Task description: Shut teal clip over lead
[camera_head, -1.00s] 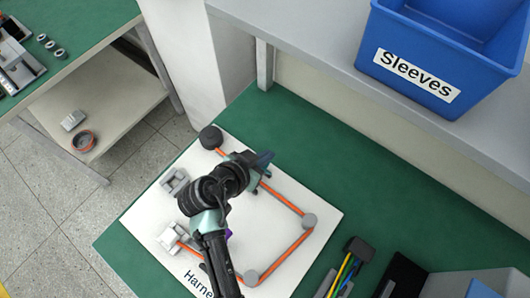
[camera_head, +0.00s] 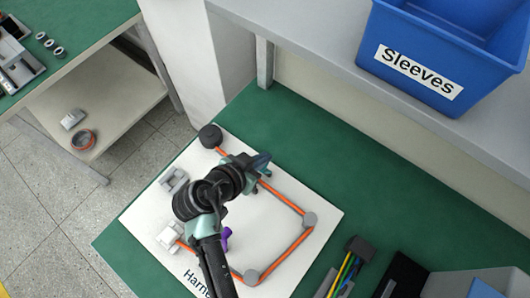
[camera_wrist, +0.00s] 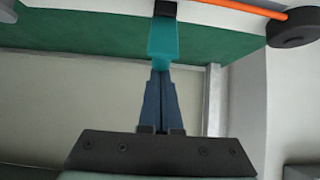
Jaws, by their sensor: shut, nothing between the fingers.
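In the wrist view the teal clip (camera_wrist: 163,42) sticks out over the edge of the white board, with a dark part at its base. My gripper (camera_wrist: 160,72) is shut and empty, its fingertips right at the end of the teal piece; I cannot tell if they touch. The orange lead (camera_wrist: 240,7) runs from near the clip to a dark round post (camera_wrist: 290,32). In the head view my gripper (camera_head: 263,160) is at the board's far edge, above the lead (camera_head: 282,198), and my arm hides most of the clip.
The white harness board (camera_head: 300,265) lies on a green bench (camera_head: 140,255). Grey posts (camera_head: 309,219), a purple part (camera_head: 225,238) and pale holders (camera_head: 172,180) stand on it. A shelf with a blue Sleeves bin (camera_head: 415,75) overhangs behind. Coloured wires (camera_head: 345,272) lie at right.

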